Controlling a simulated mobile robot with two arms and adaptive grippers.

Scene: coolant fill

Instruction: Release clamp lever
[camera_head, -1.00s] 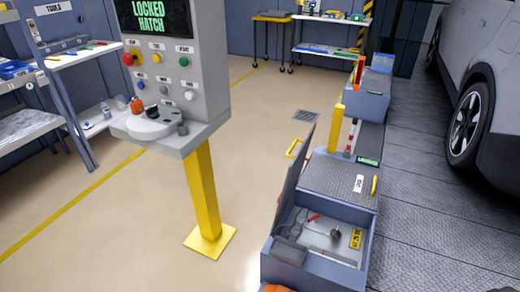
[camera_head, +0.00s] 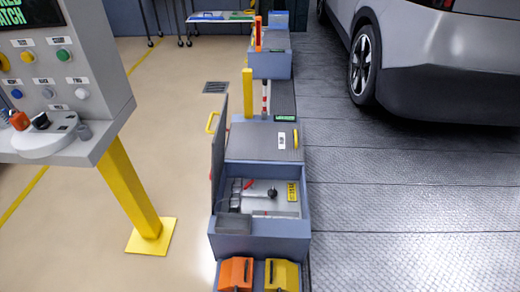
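An open blue-grey floor box (camera_head: 262,238) stands at the lower middle, its lid (camera_head: 219,150) raised on the left side. Inside, a small red lever-like piece (camera_head: 248,184) shows at the left, near grey parts. A black knob (camera_head: 272,193) sits near the middle of the tray inside. A yellow label (camera_head: 292,191) is at the right. I cannot tell for sure which part is the clamp lever. Neither of my grippers is in view.
A grey control pedestal (camera_head: 85,110) with several buttons stands on the left on a yellow post (camera_head: 130,188). An orange container (camera_head: 235,272) and a yellow container (camera_head: 282,274) stand in front of the box. A car (camera_head: 430,65) is at the right. Floor between pedestal and box is clear.

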